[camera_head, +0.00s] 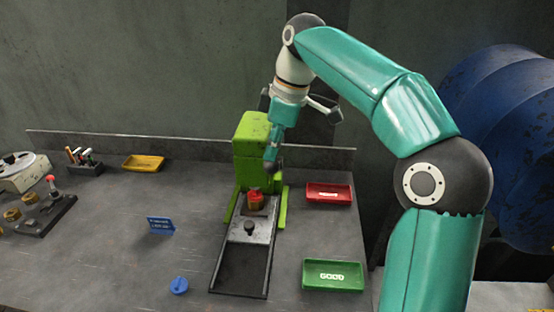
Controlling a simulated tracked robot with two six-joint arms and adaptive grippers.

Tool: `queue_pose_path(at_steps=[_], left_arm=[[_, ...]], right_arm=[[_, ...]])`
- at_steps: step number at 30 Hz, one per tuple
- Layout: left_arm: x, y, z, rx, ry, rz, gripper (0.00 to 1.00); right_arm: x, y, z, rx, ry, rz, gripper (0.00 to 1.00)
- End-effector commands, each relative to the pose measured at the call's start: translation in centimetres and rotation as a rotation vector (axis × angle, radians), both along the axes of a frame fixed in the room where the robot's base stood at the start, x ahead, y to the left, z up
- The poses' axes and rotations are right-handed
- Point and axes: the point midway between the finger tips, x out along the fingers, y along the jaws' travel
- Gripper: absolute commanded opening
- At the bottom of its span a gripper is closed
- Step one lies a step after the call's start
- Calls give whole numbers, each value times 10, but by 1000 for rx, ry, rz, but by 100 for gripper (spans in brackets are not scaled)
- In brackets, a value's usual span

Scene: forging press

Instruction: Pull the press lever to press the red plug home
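The green press (251,140) stands at the back of the bench, mid-picture. The red plug (255,193) sits upright at the front of the press, at the far end of a grey metal slide (262,233) with a black knob. My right gripper (297,108) is beside and above the press's top right. It is small and partly turned away, so I cannot tell whether it is open or shut, or whether it touches anything. A dark rounded end (272,164) hangs below it, right of the press. I cannot make out the lever clearly. My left gripper is out of view.
A red tray (329,201) and a green tray marked GOOD (333,285) lie to the right. A blue sign (160,225), a blue knob (179,286) and a yellow tray (143,168) lie to the left. A large blue drum (510,100) stands behind my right arm.

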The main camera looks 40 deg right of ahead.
Motion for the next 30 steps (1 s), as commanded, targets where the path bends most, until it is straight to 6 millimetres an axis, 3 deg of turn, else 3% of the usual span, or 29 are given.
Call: queue_pose_path(at_steps=[30], left_arm=[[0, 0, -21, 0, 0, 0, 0]], right_arm=[[-7, 9, -20, -1, 1, 0, 0]])
